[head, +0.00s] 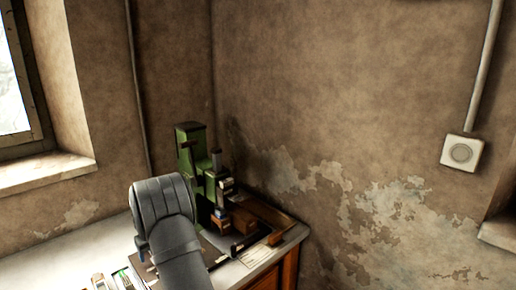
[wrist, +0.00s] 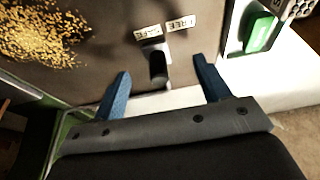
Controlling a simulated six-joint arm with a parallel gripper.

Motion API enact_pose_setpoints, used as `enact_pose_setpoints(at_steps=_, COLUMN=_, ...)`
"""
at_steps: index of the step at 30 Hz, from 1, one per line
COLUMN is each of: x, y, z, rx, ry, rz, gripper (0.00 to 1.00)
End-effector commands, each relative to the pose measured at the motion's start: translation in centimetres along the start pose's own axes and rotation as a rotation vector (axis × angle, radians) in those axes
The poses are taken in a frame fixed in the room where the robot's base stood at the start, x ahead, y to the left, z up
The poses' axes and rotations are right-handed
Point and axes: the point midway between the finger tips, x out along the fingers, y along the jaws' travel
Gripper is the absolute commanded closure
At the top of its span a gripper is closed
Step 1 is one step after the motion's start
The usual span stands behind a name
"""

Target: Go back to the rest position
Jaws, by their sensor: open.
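The green press (head: 190,150) stands at the back of the bench by the wall corner in the head view. My grey arm covers part of the bench in front of it. In the wrist view my gripper (wrist: 161,67) is open, with its two blue fingers spread apart. A dark lever or knob (wrist: 158,68) shows between the fingers; I cannot tell whether they touch it. Two small labels, SAFE (wrist: 148,32) and FREE (wrist: 181,23), sit just beyond it. I cannot make out my gripper clearly in the head view.
Golden shavings (wrist: 40,35) lie on the dark surface at upper left in the wrist view. A green block (wrist: 262,32) is at upper right. The pale bench top (head: 60,255) holds small items near its front. A wall switch (head: 462,152) is far right.

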Motion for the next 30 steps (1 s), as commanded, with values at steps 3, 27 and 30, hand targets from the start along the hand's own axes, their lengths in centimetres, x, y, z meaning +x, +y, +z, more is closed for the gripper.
enact_pose_setpoints(at_steps=3, x=0.8, y=-1.0, z=0.2, rx=-0.002, ry=0.001, rz=-0.001, gripper=0.31)
enact_pose_setpoints(at_steps=27, x=0.9, y=-0.5, z=0.3, rx=0.001, ry=-0.001, rz=0.000, gripper=0.31)
enact_pose_setpoints(at_steps=30, x=-1.2, y=0.0, z=-0.5, rx=-0.001, ry=0.005, rz=0.001, gripper=0.31)
